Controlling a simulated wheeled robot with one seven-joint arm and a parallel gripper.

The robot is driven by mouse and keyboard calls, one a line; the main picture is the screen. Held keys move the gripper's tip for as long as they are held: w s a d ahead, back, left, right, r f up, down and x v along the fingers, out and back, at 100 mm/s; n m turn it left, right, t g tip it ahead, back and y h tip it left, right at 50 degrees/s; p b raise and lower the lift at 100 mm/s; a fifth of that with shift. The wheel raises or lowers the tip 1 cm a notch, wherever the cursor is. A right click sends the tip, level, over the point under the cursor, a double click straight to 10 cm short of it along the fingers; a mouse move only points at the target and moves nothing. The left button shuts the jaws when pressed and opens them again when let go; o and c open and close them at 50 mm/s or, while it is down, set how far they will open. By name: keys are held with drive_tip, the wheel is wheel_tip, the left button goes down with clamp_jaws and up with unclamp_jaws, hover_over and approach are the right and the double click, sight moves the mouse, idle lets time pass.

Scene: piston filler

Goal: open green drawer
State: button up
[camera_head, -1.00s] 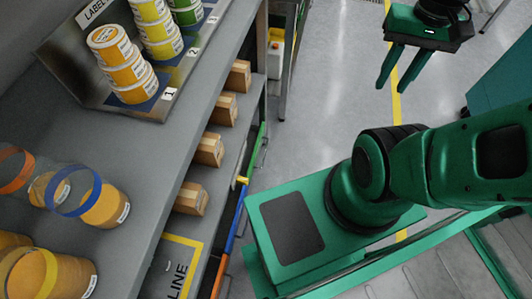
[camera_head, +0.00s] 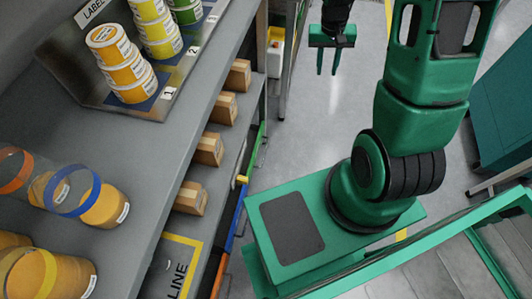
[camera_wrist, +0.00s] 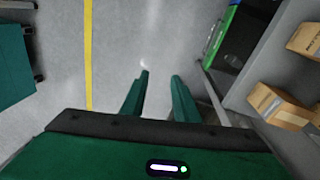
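The edge of a green drawer (camera_head: 257,147) shows in the head view, low along the side of the grey workbench, in line with a blue and an orange edge. In the wrist view, a dark block with a green face (camera_wrist: 222,34) stands at the upper right; I cannot tell surely whether it is that drawer. My gripper (camera_head: 327,72) hangs over the aisle floor, to the right of the bench and clear of it. Its two fingers also show in the wrist view (camera_wrist: 160,76), apart and with nothing between them.
Cardboard boxes (camera_head: 209,149) line a shelf under the benchtop (camera_head: 150,200); some show in the wrist view (camera_wrist: 278,105). A blue edge (camera_head: 237,215) and an orange edge (camera_head: 222,268) run below. A teal cabinet (camera_head: 503,100) stands at the right. The aisle floor is free.

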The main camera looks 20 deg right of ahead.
drive_tip(key=w+a+f+y, duration=0.1)
drive_tip(key=w+a+f, duration=0.25)
drive_tip(key=f, duration=0.75)
drive_tip(key=w+a+f, duration=0.3)
drive_tip(key=a+f, duration=0.1)
drive_tip(key=f, duration=0.7)
drive_tip(key=a+f, duration=0.4)
drive_tip(key=f, duration=0.6)
drive_tip(key=s+a+f+y, duration=0.1)
drive_tip(key=a+f, duration=0.3)
drive_tip(key=f, duration=0.6)
drive_tip(key=s+a+f+m+t+y, duration=0.1)
drive_tip(key=a+f, duration=0.3)
drive_tip(key=f, duration=0.6)
drive_tip(key=shift+s+f, duration=0.25)
drive_tip(key=shift+f, duration=0.1)
clamp_jaws()
drive_tip(key=shift+d, duration=0.25)
